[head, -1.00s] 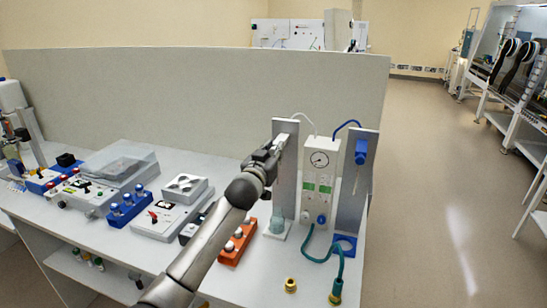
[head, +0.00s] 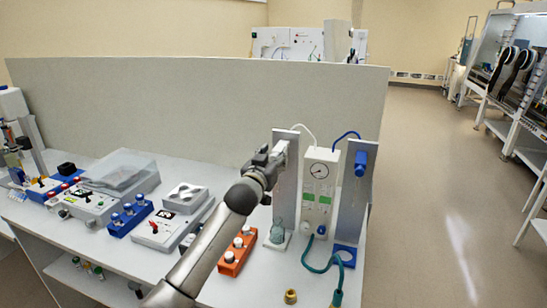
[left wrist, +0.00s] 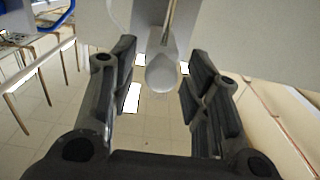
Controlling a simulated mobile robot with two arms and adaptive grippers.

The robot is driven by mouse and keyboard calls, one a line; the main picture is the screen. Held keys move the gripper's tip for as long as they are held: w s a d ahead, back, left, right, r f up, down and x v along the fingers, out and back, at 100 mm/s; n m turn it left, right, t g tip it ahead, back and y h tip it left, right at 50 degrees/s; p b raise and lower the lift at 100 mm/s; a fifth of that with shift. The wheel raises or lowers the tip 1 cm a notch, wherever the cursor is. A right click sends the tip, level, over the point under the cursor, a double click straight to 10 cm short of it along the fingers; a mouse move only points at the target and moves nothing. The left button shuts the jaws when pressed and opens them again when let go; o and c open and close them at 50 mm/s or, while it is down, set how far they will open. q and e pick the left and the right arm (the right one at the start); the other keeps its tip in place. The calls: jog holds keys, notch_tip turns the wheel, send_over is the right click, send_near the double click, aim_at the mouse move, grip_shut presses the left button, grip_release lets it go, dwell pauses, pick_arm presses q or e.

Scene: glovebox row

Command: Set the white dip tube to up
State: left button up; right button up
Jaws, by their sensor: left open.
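The white dip tube's carrier is on the grey upright plate (head: 285,195) left of the gauge box, where a thin white hose (head: 307,128) arches over to the box. In the left wrist view a white rounded piece (left wrist: 161,76) with a thin rod above it lies between my fingers; I take it for the tube's holder. My left gripper (head: 277,158) is at the upper part of that plate, and it also shows in the left wrist view (left wrist: 160,85), open around the white piece with gaps on both sides. A glass bottle (head: 277,232) stands below. My right gripper is out of view.
The gauge box (head: 319,190) and a second plate with a blue holder (head: 361,163) stand close to the right. A green hose (head: 318,268) loops in front. An orange block with white knobs (head: 238,250) lies below my arm. A grey partition (head: 190,105) stands behind.

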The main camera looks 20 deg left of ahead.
pick_arm(q)
jog(key=shift+f, duration=0.15)
jog(key=shift+s, duration=0.6)
jog(key=s, duration=1)
jog(key=shift+s+a, duration=0.2)
jog(key=shift+s, duration=0.2)
